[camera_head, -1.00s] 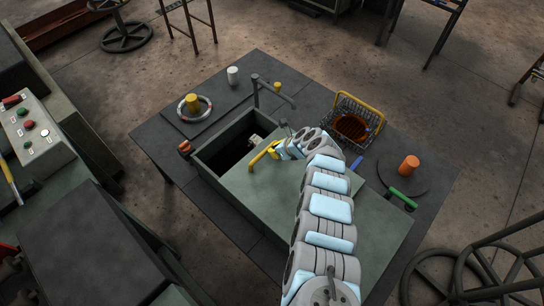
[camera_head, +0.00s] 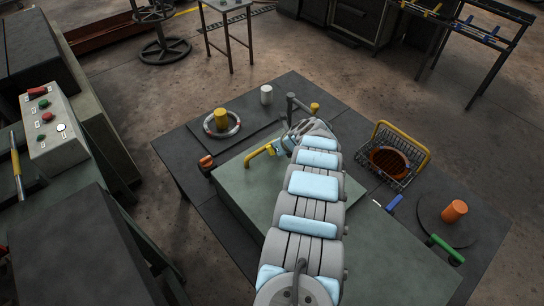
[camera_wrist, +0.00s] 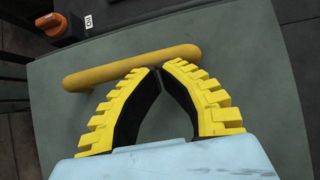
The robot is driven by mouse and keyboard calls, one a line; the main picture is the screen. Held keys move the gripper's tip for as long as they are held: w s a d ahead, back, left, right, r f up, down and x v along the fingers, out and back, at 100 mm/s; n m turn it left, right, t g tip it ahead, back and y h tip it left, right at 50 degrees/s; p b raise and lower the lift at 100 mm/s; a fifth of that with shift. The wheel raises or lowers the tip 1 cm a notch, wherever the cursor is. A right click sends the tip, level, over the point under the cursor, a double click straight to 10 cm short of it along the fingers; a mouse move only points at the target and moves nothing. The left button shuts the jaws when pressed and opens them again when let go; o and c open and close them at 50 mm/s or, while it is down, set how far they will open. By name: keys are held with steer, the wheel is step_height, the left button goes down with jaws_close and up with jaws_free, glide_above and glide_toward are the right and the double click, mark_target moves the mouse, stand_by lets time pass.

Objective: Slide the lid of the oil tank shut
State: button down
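The oil tank's lid (camera_head: 257,193) is a flat grey-green plate; in the head view it spans the tank's top, and no dark opening shows. Its yellow bar handle (camera_head: 258,154) stands near the far left edge. My gripper (camera_head: 281,147) is at the handle's right part, partly hidden by my arm. In the wrist view the yellow ridged fingers (camera_wrist: 158,69) are shut, their tips together against the near side of the handle (camera_wrist: 100,75). The handle is not clearly between them. The lid (camera_wrist: 245,70) fills most of that view.
An orange-knobbed part (camera_head: 206,161) sits close to the lid's left corner. A gauge-like ring with a yellow knob (camera_head: 221,120), a white cylinder (camera_head: 266,94) and a bent pipe (camera_head: 291,106) stand behind. A wire basket (camera_head: 398,157) and green-handled tool (camera_head: 446,249) are right.

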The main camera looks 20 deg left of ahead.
steer(key=shift+w+a+f+b, duration=0.1)
steer(key=shift+w+a+b, duration=0.2)
steer(key=shift+a+b, duration=0.25)
steer(key=shift+a, duration=0.1)
steer(key=shift+s+r+p, duration=0.1)
steer(key=shift+r+p, duration=0.1)
steer(key=shift+p, duration=0.4)
steer(key=p, duration=0.1)
steer(key=d+p, duration=0.1)
steer(key=shift+s+d+r+p, duration=0.15)
steer(key=shift+s+r+p, duration=0.1)
steer(key=shift+r+p, duration=0.1)
steer(key=s+d+p, duration=0.1)
steer(key=d+p, duration=0.1)
steer(key=p, duration=0.2)
steer(key=shift+s+d+r+p, duration=0.1)
steer(key=shift+s+d+p, duration=0.05)
steer(key=shift+p, duration=0.2)
steer(key=shift+p+v, duration=0.5)
steer(key=shift+v, duration=0.45)
steer(key=shift+s+d+r+p, duration=0.2)
steer(key=shift+d+r+p, duration=0.2)
steer(key=shift+r, duration=0.1)
steer(key=p+v, duration=0.2)
steer(key=v, duration=0.4)
